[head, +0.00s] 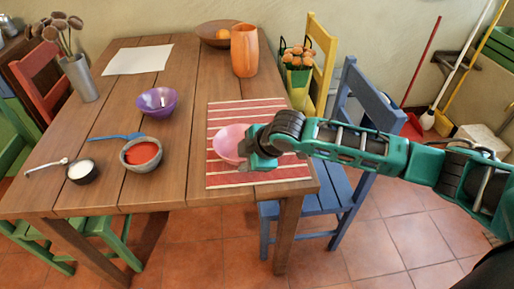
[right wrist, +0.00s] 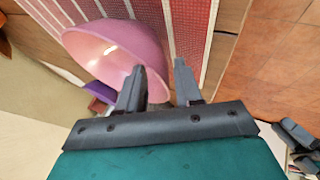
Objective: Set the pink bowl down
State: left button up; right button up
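The pink bowl (head: 229,143) is on the red striped placemat (head: 258,112) at the table's right side, as seen in the head view. My right gripper (head: 252,150) is at the bowl's right edge and hides part of it. In the right wrist view the bowl (right wrist: 115,50) fills the upper left. The fingers of the right gripper (right wrist: 160,85) stand apart, one over the bowl's inside and one just outside its rim. A narrow gap shows between the rim and the outer finger. The bowl's underside is hidden. My left gripper is not in view.
An orange pitcher (head: 244,50) and a brown bowl (head: 217,34) stand behind the placemat. A purple bowl (head: 157,102) and a bowl of red sauce (head: 141,154) stand to the left. A blue chair (head: 345,185) is close under my right arm.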

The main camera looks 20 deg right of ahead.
jog(key=p+v, duration=0.2)
jog(key=v, duration=0.7)
jog(key=s+a+f+m+t+y, duration=0.3)
jog(key=a+f+m, duration=0.3)
jog(key=a+f, duration=0.15)
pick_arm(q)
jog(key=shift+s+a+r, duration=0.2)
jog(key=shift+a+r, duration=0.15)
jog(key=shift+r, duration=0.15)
pick_arm(e)
jog(key=s+d+f+m+h, duration=0.2)
jog(key=s+d+f+m, duration=0.1)
jog(key=s+f, duration=0.1)
jog(key=s+d+f+m+t+h, duration=0.1)
jog(key=s+d+f+m+h, duration=0.1)
jog(key=s, duration=0.5)
notch_tip(320, 180, down, 3)
jog(key=shift+s+d+f+m, duration=0.25)
jog(key=shift+d+m, duration=0.35)
jog(key=shift+m, duration=0.5)
jog(key=shift+r, duration=0.1)
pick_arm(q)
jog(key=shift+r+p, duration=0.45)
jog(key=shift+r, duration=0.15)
pick_arm(e)
jog(key=shift+r, duration=0.55)
